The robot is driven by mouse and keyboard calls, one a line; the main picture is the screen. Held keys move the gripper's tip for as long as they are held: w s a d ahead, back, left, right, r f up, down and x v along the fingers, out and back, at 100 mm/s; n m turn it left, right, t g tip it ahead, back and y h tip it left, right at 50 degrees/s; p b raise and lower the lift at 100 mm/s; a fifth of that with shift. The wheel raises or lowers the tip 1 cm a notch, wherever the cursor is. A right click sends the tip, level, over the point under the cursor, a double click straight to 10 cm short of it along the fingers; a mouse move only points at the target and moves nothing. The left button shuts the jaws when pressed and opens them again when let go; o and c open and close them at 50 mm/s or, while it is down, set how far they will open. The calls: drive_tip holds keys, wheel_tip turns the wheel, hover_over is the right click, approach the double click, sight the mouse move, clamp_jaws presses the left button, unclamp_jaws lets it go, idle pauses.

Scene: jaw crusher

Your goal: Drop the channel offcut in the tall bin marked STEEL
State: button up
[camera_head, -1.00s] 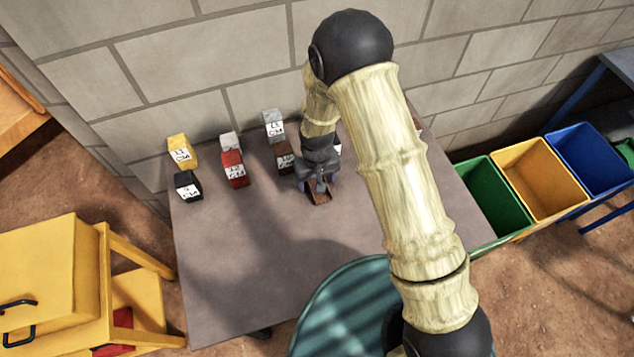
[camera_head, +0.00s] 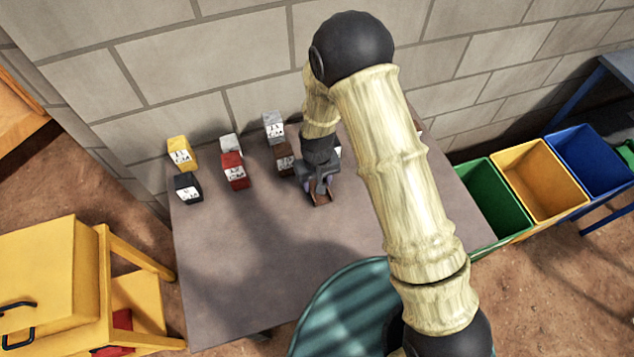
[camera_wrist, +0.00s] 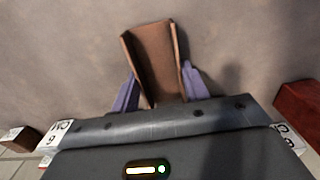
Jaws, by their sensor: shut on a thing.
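The channel offcut (camera_wrist: 155,60) is a rust-brown U-shaped piece. In the wrist view it lies between the two purple fingers of my gripper (camera_wrist: 158,92), which are shut on it. In the head view my gripper (camera_head: 318,188) is over the grey table, and the brown end of the offcut (camera_head: 321,199) shows below it. I cannot tell whether the offcut still touches the table. No STEEL marking can be read on any bin in view.
Several labelled blocks stand along the table's back, among them a yellow one (camera_head: 180,150) and a red one (camera_head: 233,170). Green (camera_head: 492,200), yellow (camera_head: 540,178) and blue (camera_head: 588,160) bins stand at the right. The table's front left (camera_head: 225,290) is clear.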

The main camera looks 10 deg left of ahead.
wheel_tip(320, 180, up, 18)
drive_tip(key=b, duration=0.3)
idle(0.7)
